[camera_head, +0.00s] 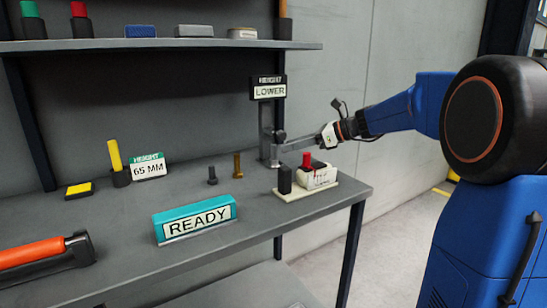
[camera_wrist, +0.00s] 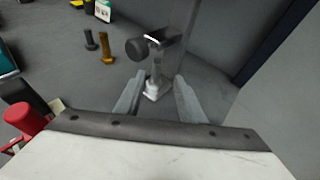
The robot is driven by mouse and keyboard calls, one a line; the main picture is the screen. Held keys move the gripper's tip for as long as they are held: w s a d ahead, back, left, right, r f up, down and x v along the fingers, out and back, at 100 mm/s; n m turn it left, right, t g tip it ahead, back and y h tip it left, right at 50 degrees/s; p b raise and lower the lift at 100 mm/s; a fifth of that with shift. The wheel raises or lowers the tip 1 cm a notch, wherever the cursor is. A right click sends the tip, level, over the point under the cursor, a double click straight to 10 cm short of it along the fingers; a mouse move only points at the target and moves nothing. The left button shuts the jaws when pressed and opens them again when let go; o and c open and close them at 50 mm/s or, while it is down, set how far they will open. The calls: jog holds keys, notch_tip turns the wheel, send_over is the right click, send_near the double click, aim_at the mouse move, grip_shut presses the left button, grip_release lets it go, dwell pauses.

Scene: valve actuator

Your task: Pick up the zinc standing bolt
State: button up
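My gripper (camera_wrist: 160,76) is open, its two fingers spread apart in the wrist view. A small pale silvery upright piece (camera_wrist: 152,91) shows between the fingers, nearer the left one; it looks like the zinc bolt, with no visible grip on it. In the head view my gripper (camera_head: 284,150) is low over the bench beside the grey post, and the pale piece is hard to make out there. A dark standing bolt (camera_head: 212,176) and a brass standing bolt (camera_head: 238,166) stand to the left; both also show at the upper left of the wrist view.
A grey post (camera_head: 265,128) with a dark knob and LOWER sign (camera_head: 269,91) stands close to my gripper. A pale base with a red button (camera_head: 307,159) and black block (camera_head: 284,180) is in front.

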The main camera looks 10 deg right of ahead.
aim_at(273, 154)
jog(key=x, duration=0.5)
jog(key=shift+s+a+f, duration=0.15)
jog(key=shift+s+a, duration=0.05)
jog(key=shift+s, duration=0.1)
grip_shut()
